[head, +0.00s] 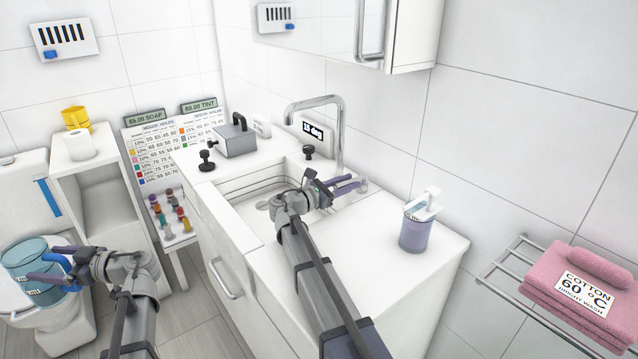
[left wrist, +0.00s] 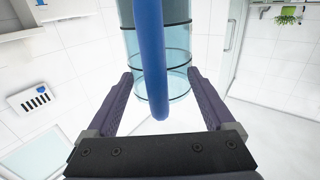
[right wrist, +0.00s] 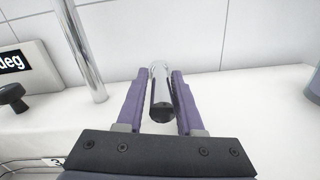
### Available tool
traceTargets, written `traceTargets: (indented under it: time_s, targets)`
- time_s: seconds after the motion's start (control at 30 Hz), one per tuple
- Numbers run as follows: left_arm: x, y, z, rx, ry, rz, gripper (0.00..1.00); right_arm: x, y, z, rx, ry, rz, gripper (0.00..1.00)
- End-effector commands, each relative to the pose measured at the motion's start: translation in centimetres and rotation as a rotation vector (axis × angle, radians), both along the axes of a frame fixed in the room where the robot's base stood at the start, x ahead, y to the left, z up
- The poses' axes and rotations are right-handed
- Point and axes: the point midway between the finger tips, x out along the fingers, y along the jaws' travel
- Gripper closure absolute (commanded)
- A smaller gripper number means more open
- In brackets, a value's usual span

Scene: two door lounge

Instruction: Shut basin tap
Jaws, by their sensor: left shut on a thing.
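The basin tap's chrome spout (head: 342,130) arches over the white sink basin (head: 258,190). Its short chrome lever (right wrist: 160,88) has a dark end and points toward me in the right wrist view. My right gripper (head: 352,186) has its fingers on either side of the lever, and thin gaps show beside it in the right wrist view. In the head view the lever is partly behind the fingers.
A soap pump bottle (head: 416,232) stands on the counter right of the tap. Dark knobs (head: 207,160) and a grey box (head: 236,140) are on the counter's far side. A toilet (head: 60,325) is below the bucket. A towel rack (head: 510,275) is at the right.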

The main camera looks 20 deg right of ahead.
Motion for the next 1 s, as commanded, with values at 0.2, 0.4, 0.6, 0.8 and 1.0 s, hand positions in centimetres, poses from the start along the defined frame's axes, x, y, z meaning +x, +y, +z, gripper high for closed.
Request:
traceTargets:
  time_s: [0.2,0.4,0.6,0.8,1.0]
  targets:
    - [0.0,0.0,0.0,0.001,0.0,0.0,0.9,0.0,0.0,0.0,0.001,0.0,0.001,0.43]
    - [0.0,0.0,0.0,0.001,0.001,0.0,0.9,0.0,0.1,0.0,0.001,0.0,0.002,0.43]
    - [0.0,0.0,0.0,0.001,0.0,0.0,0.9,-0.6,2.1,0.0,0.001,0.0,0.004,0.43]
    - [0.0,0.0,0.0,0.001,0.0,0.0,0.9,-1.9,6.1,0.0,0.001,0.0,0.005,0.43]
    - [0.0,0.0,0.0,0.001,0.0,0.0,0.9,-2.9,9.4,0.0,0.001,0.0,0.004,0.43]
